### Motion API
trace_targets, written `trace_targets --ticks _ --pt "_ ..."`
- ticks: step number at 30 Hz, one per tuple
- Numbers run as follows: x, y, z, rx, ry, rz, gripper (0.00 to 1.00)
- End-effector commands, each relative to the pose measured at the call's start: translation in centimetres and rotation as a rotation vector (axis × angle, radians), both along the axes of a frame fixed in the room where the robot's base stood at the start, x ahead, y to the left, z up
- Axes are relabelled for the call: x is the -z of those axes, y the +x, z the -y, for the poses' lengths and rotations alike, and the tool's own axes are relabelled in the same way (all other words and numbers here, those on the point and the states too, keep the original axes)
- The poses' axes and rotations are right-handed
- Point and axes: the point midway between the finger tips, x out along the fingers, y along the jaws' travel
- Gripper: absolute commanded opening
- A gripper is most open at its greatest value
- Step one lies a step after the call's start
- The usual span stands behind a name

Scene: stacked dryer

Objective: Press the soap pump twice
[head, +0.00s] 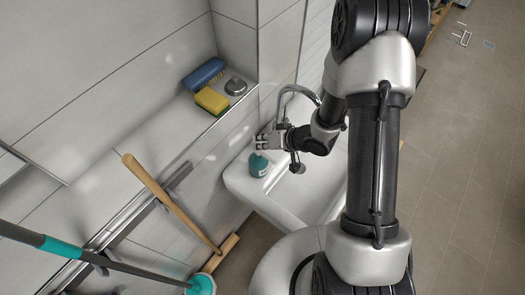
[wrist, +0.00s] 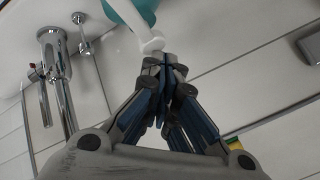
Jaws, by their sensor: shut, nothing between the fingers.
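The soap pump is a teal bottle (head: 258,167) standing on the left corner of the white sink (head: 238,182). In the wrist view the teal body (wrist: 133,12) is at the top edge, with its white pump head (wrist: 150,42) pointing down toward my fingers. My gripper (head: 262,142) is over the bottle in the head view and hides its top. In the wrist view my gripper (wrist: 166,62) is shut and empty, its fingertips right at the pump head. I cannot tell whether they touch it.
A chrome faucet (head: 289,90) stands close beside my gripper and also shows in the wrist view (wrist: 52,60). A ledge holds a yellow sponge (head: 212,100), a blue brush (head: 203,74) and a metal knob-like object (head: 236,86). Wooden-handled (head: 165,195) and teal-ended tools hang at left.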

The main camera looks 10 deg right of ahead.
Motion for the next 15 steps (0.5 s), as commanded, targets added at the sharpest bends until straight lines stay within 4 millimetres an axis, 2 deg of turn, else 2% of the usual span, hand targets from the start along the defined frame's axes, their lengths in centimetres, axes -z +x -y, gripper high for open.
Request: trace_targets --ticks 7,15 --pt "-0.6 0.0 0.0 0.001 0.0 0.001 0.0" --pt "-3.4 0.1 0.0 0.001 0.0 0.002 0.0"
